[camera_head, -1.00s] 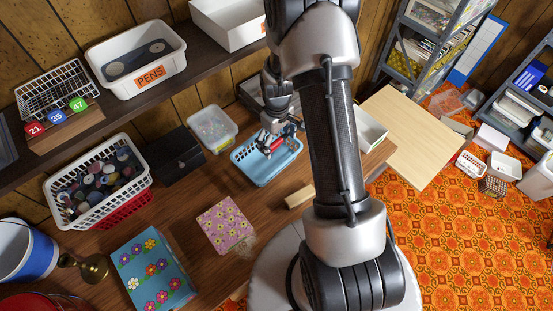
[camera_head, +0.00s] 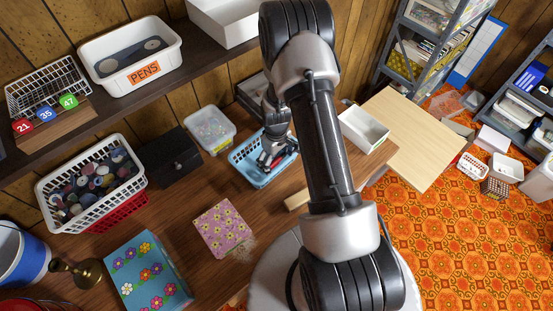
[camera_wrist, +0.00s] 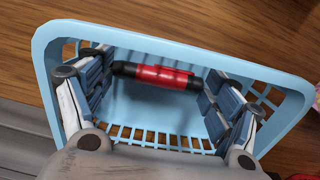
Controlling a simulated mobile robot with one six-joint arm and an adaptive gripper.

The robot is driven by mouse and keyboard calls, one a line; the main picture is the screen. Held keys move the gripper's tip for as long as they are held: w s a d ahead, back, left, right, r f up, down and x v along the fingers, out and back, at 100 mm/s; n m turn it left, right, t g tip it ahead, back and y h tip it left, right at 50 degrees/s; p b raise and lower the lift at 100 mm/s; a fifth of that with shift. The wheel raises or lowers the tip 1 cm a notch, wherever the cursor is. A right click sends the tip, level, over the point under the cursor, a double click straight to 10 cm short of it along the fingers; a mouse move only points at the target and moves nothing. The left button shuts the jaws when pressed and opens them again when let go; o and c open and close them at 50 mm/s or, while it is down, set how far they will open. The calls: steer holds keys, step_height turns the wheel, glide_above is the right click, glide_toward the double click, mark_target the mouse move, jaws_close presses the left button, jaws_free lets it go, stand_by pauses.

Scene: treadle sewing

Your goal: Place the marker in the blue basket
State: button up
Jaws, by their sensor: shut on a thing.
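The marker (camera_wrist: 157,75) is red with black ends and lies crosswise between the two fingers of my gripper (camera_wrist: 157,82) in the wrist view. My gripper is shut on it, one finger at each end. The light blue basket (camera_wrist: 180,48) surrounds the fingers and marker in that view. In the head view the blue basket (camera_head: 243,168) sits on the wooden table, and my gripper (camera_head: 270,158) points down over and into it. A bit of the red marker (camera_head: 264,158) shows at the fingertips. I cannot tell whether the marker touches the basket floor.
A clear tub (camera_head: 210,130) and a black box (camera_head: 173,153) stand left of the basket. A white tray (camera_head: 363,130) stands to its right. A pink flowered box (camera_head: 222,228) lies in front.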

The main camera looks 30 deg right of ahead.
steer(key=shift+f, duration=0.15)
steer(key=o, duration=0.7)
steer(key=shift+o, duration=0.2)
